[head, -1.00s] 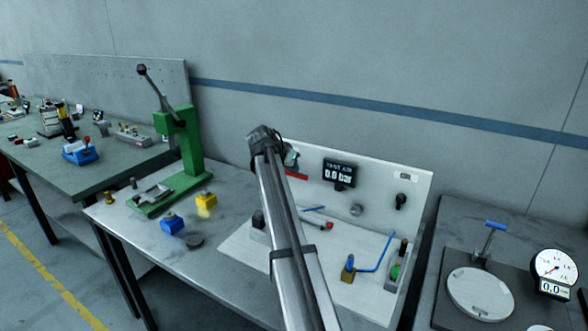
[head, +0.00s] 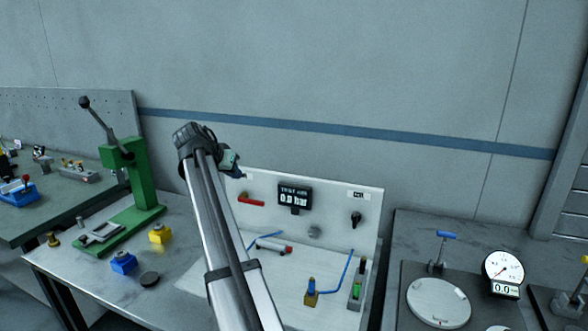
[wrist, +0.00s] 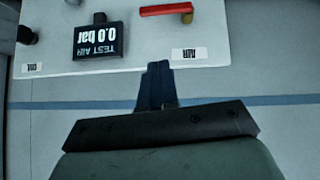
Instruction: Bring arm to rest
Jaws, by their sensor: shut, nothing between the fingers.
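My arm rises from the bottom of the head view, and its wrist end stands high in front of the wall, left of the white test panel (head: 330,205). My gripper (wrist: 158,68) shows in the wrist view with its dark fingers together and nothing between them. The fingers point toward the white panel, which appears upside down there, and look apart from it. In the head view the fingers are mostly hidden behind the wrist.
The panel bears a "0.0 bar" display (head: 294,196) and a red lever (head: 251,201). A dial gauge (head: 503,267) and round plate (head: 438,302) stand at right. The wall space above is free.

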